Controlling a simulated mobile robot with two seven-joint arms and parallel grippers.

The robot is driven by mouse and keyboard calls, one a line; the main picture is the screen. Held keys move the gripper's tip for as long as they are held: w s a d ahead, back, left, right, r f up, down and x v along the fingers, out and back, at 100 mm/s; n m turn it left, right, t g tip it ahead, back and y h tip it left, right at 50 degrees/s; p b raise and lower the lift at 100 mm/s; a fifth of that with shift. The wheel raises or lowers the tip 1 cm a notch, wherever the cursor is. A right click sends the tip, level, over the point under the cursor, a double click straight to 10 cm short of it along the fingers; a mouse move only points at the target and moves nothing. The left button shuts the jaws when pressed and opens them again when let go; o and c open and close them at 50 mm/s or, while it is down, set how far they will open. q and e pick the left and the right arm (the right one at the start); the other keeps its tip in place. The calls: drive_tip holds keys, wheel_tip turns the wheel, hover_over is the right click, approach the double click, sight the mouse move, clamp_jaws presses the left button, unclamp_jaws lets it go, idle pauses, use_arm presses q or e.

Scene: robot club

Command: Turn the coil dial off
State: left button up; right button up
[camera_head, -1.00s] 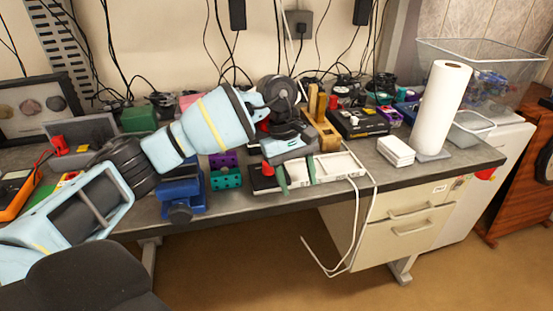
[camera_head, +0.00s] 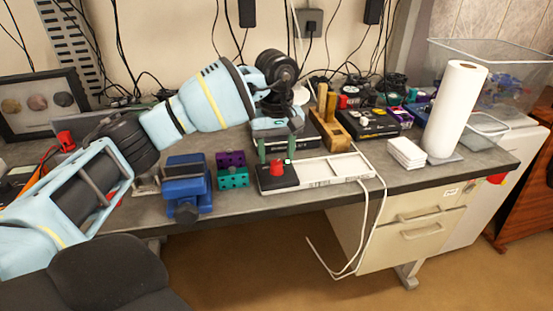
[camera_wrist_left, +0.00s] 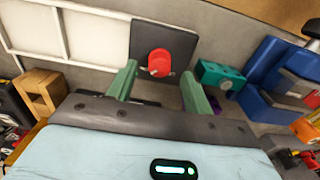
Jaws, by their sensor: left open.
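The coil dial is a red knob (camera_head: 277,167) on a black plate (camera_head: 272,184) at the left end of a white frame-like board (camera_head: 335,168) on the bench. It also shows in the left wrist view as a red knob (camera_wrist_left: 159,62) on a dark plate (camera_wrist_left: 148,42). My left gripper (camera_head: 276,155) points down above and just behind the knob. Its green fingers are apart. In the left wrist view the left gripper (camera_wrist_left: 159,85) has the knob ahead, between the lines of its fingers, with no clear contact. My right gripper is not seen.
Teal and purple perforated blocks (camera_head: 232,178) and a blue vise (camera_head: 187,181) stand left of the board. A wooden piece (camera_head: 329,120), a black box (camera_head: 368,125), white boxes (camera_head: 407,152) and a paper roll (camera_head: 455,108) stand right. White cables hang over the front edge.

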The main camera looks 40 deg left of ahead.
sight(276, 167)
use_arm(q)
drive_tip(key=shift+f, duration=1.3)
drive_tip(key=shift+c, duration=0.4)
drive_tip(key=c, duration=0.9)
